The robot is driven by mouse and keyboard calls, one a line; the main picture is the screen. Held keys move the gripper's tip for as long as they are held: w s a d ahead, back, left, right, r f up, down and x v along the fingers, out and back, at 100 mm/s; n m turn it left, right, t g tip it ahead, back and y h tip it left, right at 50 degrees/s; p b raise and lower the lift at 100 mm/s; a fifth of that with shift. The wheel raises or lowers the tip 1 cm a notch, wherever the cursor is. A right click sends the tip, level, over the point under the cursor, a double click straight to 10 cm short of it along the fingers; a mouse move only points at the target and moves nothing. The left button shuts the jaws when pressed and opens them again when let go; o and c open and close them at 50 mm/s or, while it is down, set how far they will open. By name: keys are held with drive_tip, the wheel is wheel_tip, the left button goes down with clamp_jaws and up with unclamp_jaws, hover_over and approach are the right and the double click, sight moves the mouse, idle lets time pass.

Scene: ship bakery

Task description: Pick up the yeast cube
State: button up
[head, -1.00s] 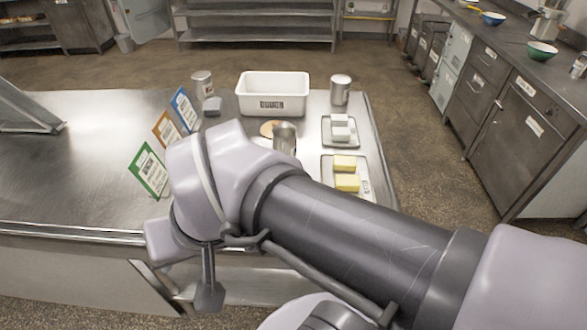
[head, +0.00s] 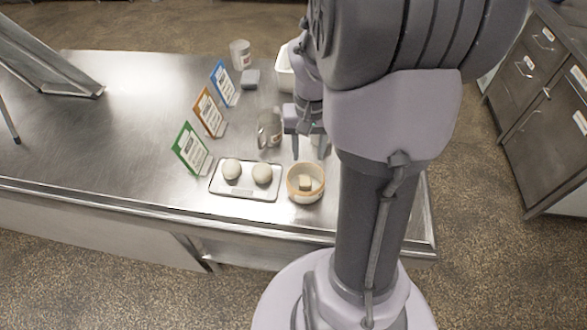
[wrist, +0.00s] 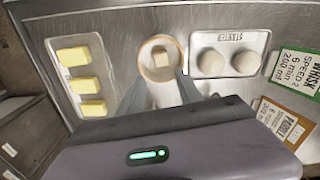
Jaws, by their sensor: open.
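The yeast cube, a small pale tan block (head: 305,184), lies inside a round wooden-rimmed bowl (head: 292,192) near the table's front edge. In the wrist view the cube (wrist: 159,58) sits inside the bowl (wrist: 144,67), whose rim surrounds it. My gripper (head: 308,152) is open, with its fingers pointing down, behind the bowl in the head view. In the wrist view the open fingers (wrist: 160,80) point toward the bowl, with the cube beyond their tips. Nothing is gripped.
A tray (head: 247,195) with two pale dough balls, labelled STARTER, stands left of the bowl. A metal jug (head: 270,128) is close to my gripper. Three upright cards, green (head: 191,149), orange and blue, stand further left. Yellow blocks (wrist: 80,85) lie beside the bowl.

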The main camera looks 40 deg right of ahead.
drive_tip(key=b, duration=0.2)
hover_over(305, 188)
wheel_tip(305, 188, down, 7)
drive_tip(key=shift+d+f, duration=0.1)
drive_tip(key=shift+d, duration=0.05)
drive_tip(key=f+b, duration=0.1)
drive_tip(key=f, duration=0.2)
drive_tip(key=f+b, duration=0.1)
drive_tip(key=f, duration=0.1)
drive_tip(key=shift+a+f, duration=0.2)
drive_tip(key=shift+f, duration=0.2)
drive_tip(key=shift+r, duration=0.1)
clamp_jaws()
